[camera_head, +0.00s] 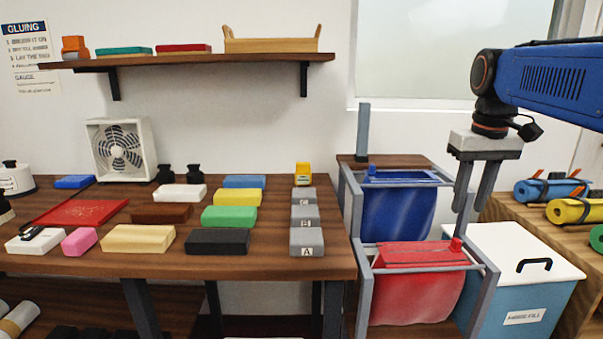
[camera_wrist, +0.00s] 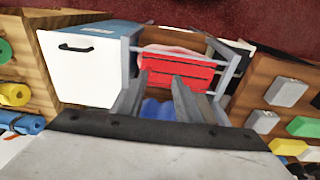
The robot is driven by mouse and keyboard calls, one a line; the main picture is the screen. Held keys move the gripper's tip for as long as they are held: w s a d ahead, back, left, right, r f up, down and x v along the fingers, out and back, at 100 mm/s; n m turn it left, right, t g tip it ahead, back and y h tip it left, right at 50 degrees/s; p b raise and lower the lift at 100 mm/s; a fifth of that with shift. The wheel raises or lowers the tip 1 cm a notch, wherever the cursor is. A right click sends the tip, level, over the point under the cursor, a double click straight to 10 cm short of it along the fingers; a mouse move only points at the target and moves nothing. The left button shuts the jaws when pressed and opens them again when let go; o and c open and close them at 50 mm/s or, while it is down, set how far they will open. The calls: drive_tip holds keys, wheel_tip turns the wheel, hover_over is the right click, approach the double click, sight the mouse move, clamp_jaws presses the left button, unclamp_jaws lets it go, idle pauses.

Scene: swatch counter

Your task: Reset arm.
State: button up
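My gripper (camera_head: 474,192) hangs at the right in the head view, fingers pointing down, in the air near the hanging bag racks. Its two fingers are a little apart with nothing between them. The wrist view also shows the gripper (camera_wrist: 160,92) with a gap between its fingers. In that view the red bag (camera_wrist: 180,68) lies beyond the fingertips and part of the blue bag (camera_wrist: 157,108) shows between the fingers. My blue arm reaches in from the upper right of the head view.
The wooden counter (camera_head: 130,262) holds several coloured blocks, a red tray (camera_head: 80,213) and a white fan (camera_head: 121,149). The red bag (camera_head: 415,285) and blue bag (camera_head: 398,212) hang in grey frames. A white-lidded bin (camera_head: 500,250) stands at right. Rolls (camera_head: 550,190) lie behind it.

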drive_tip(key=s+a+f+t, duration=0.1)
drive_tip(key=s+a+f, duration=0.2)
drive_tip(key=s+f, duration=0.6)
drive_tip(key=s+a+f+t, duration=0.2)
drive_tip(key=s+a+f, duration=0.2)
drive_tip(key=s+f, duration=0.5)
wheel_tip(320, 180, down, 4)
drive_tip(key=shift+a+r+t, duration=0.15)
drive_tip(key=shift+r+t, duration=0.1)
drive_tip(key=shift+t, duration=0.05)
